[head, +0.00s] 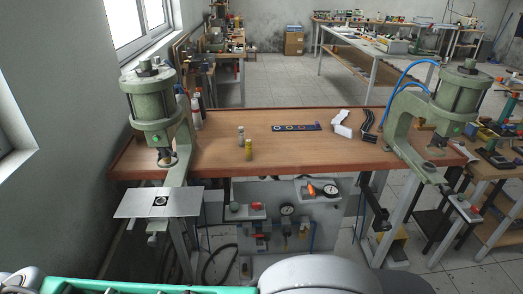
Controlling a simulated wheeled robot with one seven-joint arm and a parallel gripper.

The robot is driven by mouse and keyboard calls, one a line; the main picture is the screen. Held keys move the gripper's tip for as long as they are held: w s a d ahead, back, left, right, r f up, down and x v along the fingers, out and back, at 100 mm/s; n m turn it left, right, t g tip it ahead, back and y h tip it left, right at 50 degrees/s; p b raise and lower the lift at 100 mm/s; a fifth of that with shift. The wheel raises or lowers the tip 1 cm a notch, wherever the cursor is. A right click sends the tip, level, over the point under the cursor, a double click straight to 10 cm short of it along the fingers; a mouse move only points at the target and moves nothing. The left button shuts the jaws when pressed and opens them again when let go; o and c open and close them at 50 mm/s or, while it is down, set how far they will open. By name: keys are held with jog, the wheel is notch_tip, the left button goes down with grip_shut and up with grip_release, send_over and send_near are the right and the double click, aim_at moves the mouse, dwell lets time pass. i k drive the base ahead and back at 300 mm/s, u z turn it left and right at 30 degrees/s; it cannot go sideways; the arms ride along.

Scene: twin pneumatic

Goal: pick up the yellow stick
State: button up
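A short yellow stick (249,150) stands upright near the front edge of the brown wooden bench (215,147), left of its middle. A pale grey-white stick (241,135) stands just behind it, slightly to the left. My gripper is not in view. A rounded grey-white part of my own body shows at the bottom of the picture, below the bench front and apart from the yellow stick.
Green pneumatic presses stand at the bench's left (153,108) and right (460,90) ends. A dark strip with coloured rings (296,127), a white bracket (342,124) and a black curved part (370,124) lie to the right. Bottles (196,112) stand behind the left press.

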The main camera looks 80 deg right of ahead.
aim_at(248, 151)
jog(key=z, duration=2.7)
